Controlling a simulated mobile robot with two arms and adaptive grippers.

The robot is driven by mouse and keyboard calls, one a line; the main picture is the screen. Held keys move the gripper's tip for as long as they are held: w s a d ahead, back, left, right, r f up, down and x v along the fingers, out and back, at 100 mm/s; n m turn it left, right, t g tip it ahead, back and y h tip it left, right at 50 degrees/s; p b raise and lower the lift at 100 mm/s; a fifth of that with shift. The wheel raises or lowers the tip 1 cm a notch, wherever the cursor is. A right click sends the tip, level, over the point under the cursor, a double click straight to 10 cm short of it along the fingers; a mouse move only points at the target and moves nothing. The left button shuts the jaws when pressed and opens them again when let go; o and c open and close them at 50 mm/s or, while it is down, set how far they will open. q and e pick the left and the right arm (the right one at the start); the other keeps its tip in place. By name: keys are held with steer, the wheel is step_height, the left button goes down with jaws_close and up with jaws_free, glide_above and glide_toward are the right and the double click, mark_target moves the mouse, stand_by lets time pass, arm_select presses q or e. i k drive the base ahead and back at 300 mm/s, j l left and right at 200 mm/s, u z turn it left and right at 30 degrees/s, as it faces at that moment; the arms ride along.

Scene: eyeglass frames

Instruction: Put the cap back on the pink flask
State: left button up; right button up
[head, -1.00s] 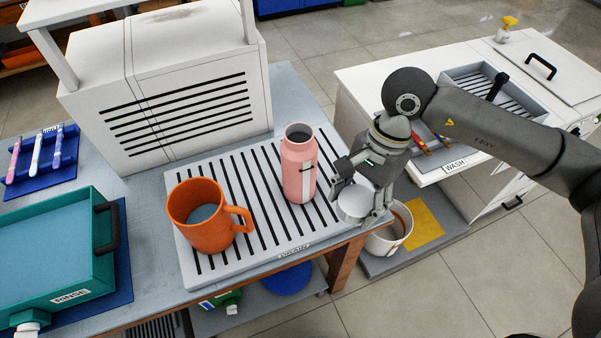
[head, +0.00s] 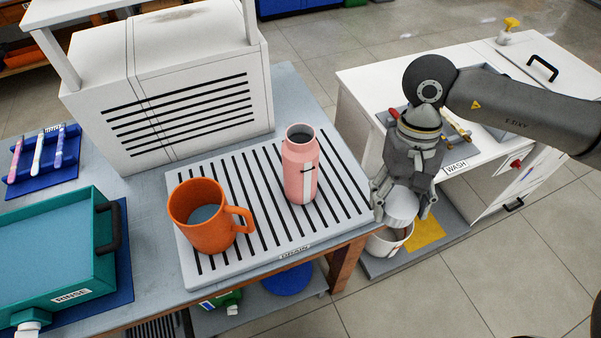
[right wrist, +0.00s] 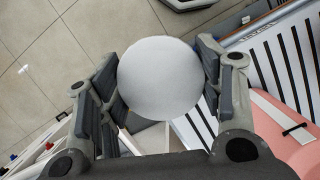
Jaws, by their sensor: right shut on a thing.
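The pink flask (head: 300,170) stands upright and uncapped on the striped drain rack, its dark mouth open at the top. Its pink side also shows at the right edge of the right wrist view (right wrist: 290,125). My right gripper (head: 403,210) is shut on the round white-grey cap (head: 402,205). It holds the cap to the right of the rack, past the table edge and apart from the flask. In the right wrist view the cap (right wrist: 160,78) sits between the two fingers. My left gripper is not in view.
An orange mug (head: 208,228) stands left of the flask on the drain rack (head: 270,235). A teal rinse bin (head: 60,245) and a blue tray of brushes (head: 42,160) are further left. A white bin (head: 385,243) is below the cap. The wash counter (head: 360,85) stands at right.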

mark_target(299, 149)
steer(key=l, duration=1)
steer(key=i+l, duration=0.1)
steer(key=l, duration=0.9)
steer(key=u, duration=1.25)
